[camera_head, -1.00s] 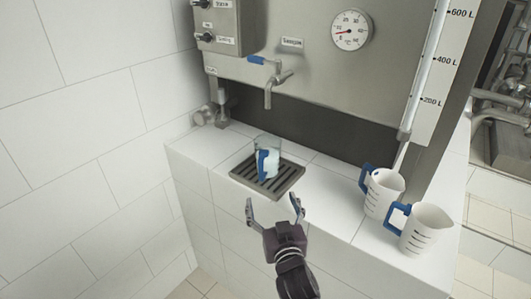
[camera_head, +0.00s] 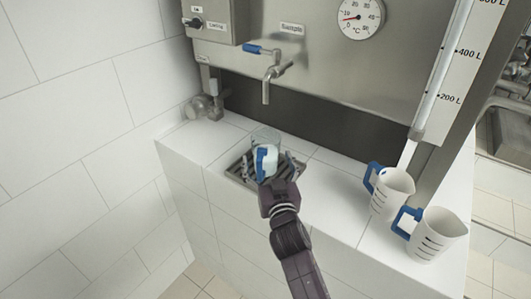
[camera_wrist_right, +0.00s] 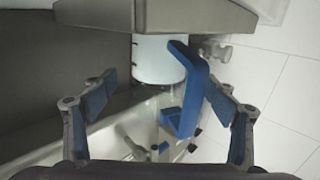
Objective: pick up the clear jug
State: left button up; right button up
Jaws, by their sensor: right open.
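The clear jug (camera_head: 265,137) stands on the dark drip grate (camera_head: 236,170) below the tap. Its blue handle (camera_head: 262,163) faces my right gripper. My right gripper (camera_head: 269,167) is open, with its fingers on either side of the handle, low in front of the jug. In the right wrist view the jug (camera_wrist_right: 155,62) shows as a pale cylinder with the blue handle (camera_wrist_right: 190,95) between the spread fingers (camera_wrist_right: 155,88). Neither finger visibly grips the handle. The fingers partly hide the grate. My left gripper is not in view.
A metal tap (camera_head: 268,75) with a blue lever hangs above and behind the jug. Two white jugs with blue handles, one at the back (camera_head: 394,190) and one nearer (camera_head: 437,235), stand on the counter's right. The white-tiled counter (camera_head: 325,192) is clear between.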

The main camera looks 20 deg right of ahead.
jog(key=w, duration=0.3)
jog(key=shift+w+d+r, duration=0.1)
jog(key=shift+d, duration=0.2)
jog(key=shift+w, duration=0.25)
jog(key=shift+s, duration=0.1)
jog(key=c, duration=0.6)
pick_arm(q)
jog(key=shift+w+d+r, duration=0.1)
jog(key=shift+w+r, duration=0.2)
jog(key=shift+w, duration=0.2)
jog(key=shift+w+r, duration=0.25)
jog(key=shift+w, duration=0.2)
pick_arm(e)
jog(key=c, duration=1)
